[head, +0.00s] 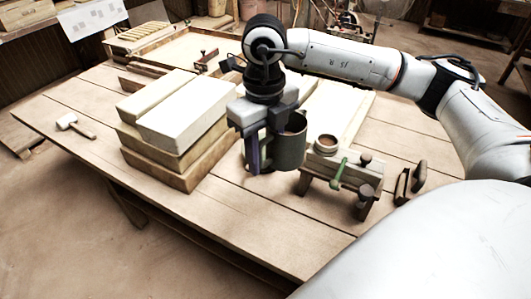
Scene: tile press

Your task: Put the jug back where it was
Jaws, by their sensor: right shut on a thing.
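The jug (291,148) is a dark grey-green, open-topped vessel near the middle of the head view. My right gripper (256,153) points down at the jug's left side and is shut on it. The jug looks upright. The gripper's fingers cover its left side, so I cannot tell exactly where they grip. Its base shows no clear contact with the table, and I cannot tell how high it is. My left gripper is not in view.
A stack of pale blocks (180,125) stands left of the jug. A small wooden press (343,170) with a green handle stands close on its right. A mallet (75,126) lies at the table's left. The table's front (240,222) is bare.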

